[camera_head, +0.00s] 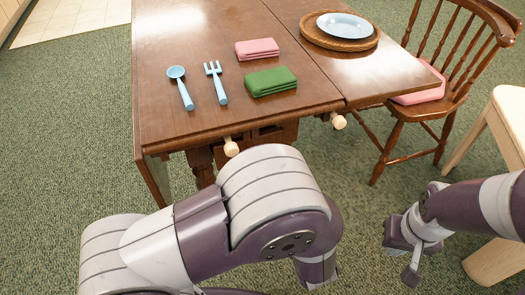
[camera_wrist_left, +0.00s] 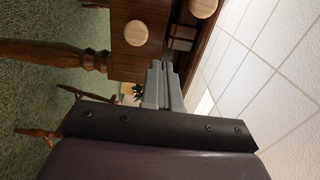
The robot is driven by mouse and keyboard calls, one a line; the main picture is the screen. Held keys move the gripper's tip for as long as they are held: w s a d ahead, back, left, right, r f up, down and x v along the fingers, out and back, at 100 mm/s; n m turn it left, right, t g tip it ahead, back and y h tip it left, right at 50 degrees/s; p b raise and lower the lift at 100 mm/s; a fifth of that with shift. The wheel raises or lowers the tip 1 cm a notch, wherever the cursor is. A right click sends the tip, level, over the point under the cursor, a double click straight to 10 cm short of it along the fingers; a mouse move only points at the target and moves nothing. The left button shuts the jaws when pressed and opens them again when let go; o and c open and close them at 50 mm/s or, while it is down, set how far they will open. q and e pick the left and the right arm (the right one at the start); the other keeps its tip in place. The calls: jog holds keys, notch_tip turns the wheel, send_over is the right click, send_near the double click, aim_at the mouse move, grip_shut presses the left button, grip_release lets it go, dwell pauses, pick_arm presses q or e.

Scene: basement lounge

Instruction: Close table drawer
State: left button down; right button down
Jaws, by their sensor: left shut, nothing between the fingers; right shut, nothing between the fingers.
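The brown wooden table (camera_head: 190,50) has two pale round knobs below its near edge, one left (camera_head: 231,147) and one right (camera_head: 338,121). Two knobs also show in the left wrist view, one on a wooden drawer front (camera_wrist_left: 125,62). A dark gap with wooden parts shows beside that front; how far the drawer is out is hard to tell. My left gripper (camera_wrist_left: 163,85) is shut and empty, its fingertips close to the front; contact cannot be told. My arm hides it in the head view. My right gripper (camera_head: 408,262) is shut and empty, low at the right, away from the table.
A blue spoon (camera_head: 181,88), blue fork (camera_head: 216,83), pink cloth (camera_head: 257,49), green cloth (camera_head: 271,82) and blue plate (camera_head: 343,25) on a round brown mat (camera_head: 312,35) are on the tabletop. A wooden chair (camera_head: 430,107) and pale stool (camera_head: 490,125) stand at right. Green carpet surrounds the table.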

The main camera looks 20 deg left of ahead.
aim_at(256, 134)
pick_arm(q)
jog(key=b+x, duration=0.3)
jog(key=x, duration=0.4)
jog(key=shift+w+a, duration=0.15)
jog(key=shift+w, duration=0.05)
jog(key=p+x, duration=0.2)
jog(key=x, duration=0.2)
jog(key=shift+r+p, duration=0.15)
jog(key=shift+p, duration=0.25)
jog(key=shift+r, duration=0.15)
